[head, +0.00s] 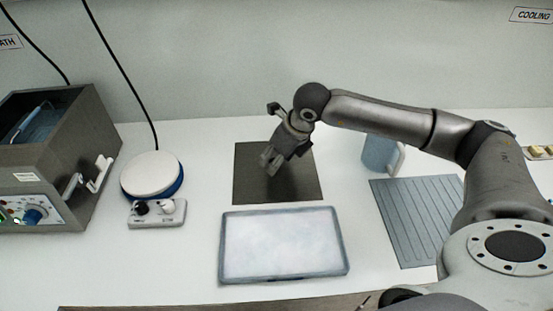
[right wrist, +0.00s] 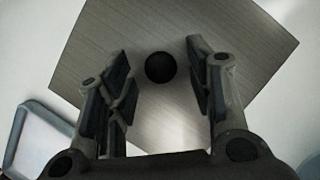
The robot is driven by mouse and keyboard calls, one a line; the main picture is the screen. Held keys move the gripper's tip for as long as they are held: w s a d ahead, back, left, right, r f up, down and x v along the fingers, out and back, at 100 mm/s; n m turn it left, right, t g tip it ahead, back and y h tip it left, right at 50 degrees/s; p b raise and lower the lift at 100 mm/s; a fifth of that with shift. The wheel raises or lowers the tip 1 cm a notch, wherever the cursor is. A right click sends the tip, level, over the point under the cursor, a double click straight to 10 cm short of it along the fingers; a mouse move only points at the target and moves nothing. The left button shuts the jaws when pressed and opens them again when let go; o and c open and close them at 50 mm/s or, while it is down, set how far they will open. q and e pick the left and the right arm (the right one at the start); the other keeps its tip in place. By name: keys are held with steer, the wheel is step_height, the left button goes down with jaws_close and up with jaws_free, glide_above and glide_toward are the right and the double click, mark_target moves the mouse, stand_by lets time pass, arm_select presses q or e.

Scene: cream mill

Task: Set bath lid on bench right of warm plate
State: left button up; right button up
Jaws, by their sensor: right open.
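The bath lid (head: 248,188) is a dark grey square metal plate lying flat on the white bench, to the right of the warm plate (head: 150,172) with a clear gap. Its round black knob shows in the right wrist view (right wrist: 160,67). The warm plate is a white disc on a blue base. My right gripper (head: 270,163) is above the lid and points down at it. In the right wrist view its fingers (right wrist: 160,82) are apart, with the knob seen between them and nothing gripped. The bath (head: 62,160) at the left is uncovered. My left gripper is out of view.
A blue-rimmed tray (head: 226,262) lies just in front of the lid. A blue jug (head: 378,152) and a ribbed grey mat (head: 415,220) are to the right. A small control box (head: 157,214) sits before the warm plate. Bare bench separates the warm plate and lid.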

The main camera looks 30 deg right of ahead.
steer(key=b+v, duration=0.1)
steer(key=v, duration=1)
